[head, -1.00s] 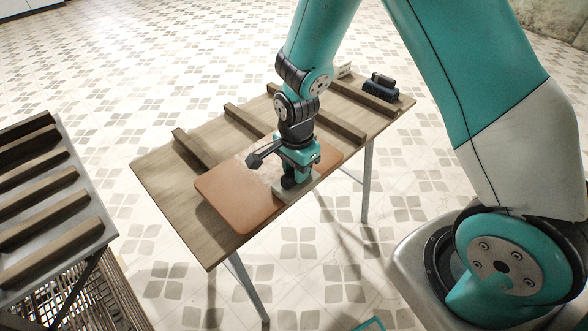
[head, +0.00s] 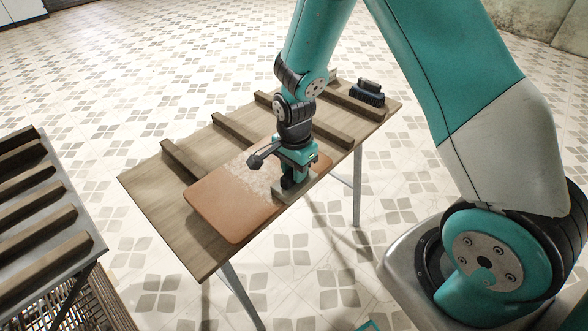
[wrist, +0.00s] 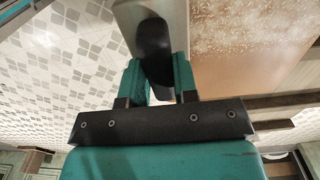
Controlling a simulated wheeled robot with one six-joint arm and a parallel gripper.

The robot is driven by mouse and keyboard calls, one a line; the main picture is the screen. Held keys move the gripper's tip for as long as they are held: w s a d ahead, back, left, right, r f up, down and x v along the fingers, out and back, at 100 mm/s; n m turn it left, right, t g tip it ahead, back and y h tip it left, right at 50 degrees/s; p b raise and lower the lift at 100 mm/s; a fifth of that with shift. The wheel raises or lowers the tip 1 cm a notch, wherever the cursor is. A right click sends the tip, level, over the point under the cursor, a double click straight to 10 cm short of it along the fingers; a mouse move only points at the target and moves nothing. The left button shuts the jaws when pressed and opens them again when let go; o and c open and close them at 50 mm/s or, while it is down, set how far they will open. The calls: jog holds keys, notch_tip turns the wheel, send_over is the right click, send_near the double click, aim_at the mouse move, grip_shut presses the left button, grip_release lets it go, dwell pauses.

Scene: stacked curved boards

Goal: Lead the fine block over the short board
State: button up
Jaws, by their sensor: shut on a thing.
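The short board (head: 218,207) is an orange-brown board with rounded corners, lying on the wooden table. A pale, speckled patch covers its middle, and its left end is plain brown. My gripper (head: 291,180) points down at the board's near edge, right of its plain end, shut on the fine block (head: 283,194). The wrist view shows the block's black handle (wrist: 153,50) between my teal fingers (wrist: 160,85), with a pale base beyond. The board (wrist: 235,75) lies to its right there. My gripper hides part of the block and board, so I cannot tell whether the base touches.
The table (head: 150,185) carries several wooden strips (head: 232,132) across its top. A rack with wooden slats (head: 35,215) stands at the left.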

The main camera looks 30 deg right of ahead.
jog(key=shift+w+a, duration=0.25)
jog(key=shift+w, duration=0.6)
jog(key=shift+w+a, duration=0.25)
jog(key=shift+w, duration=0.6)
jog(key=shift+a, duration=0.15)
jog(key=shift+s+a+f, duration=0.1)
jog(key=shift+s+a, duration=0.2)
jog(key=shift+a, duration=0.4)
jog(key=shift+s+a+f, duration=0.1)
jog(key=shift+s+a, duration=0.2)
jog(key=shift+a, duration=0.4)
jog(key=shift+a, duration=0.15)
jog(key=shift+s+a+r+p, duration=0.1)
jog(key=shift+s+a+p, duration=0.2)
jog(key=shift+a, duration=0.45)
jog(key=shift+s+a+p, duration=0.15)
jog(key=shift+s+a, duration=0.15)
jog(key=shift+a, duration=0.4)
jog(key=shift+w+a+r, duration=0.1)
jog(key=shift+w+a, duration=0.2)
jog(key=shift+w, duration=0.65)
jog(key=shift+w+a+r, duration=0.1)
jog(key=shift+w+a, duration=0.15)
jog(key=shift+w, duration=0.7)
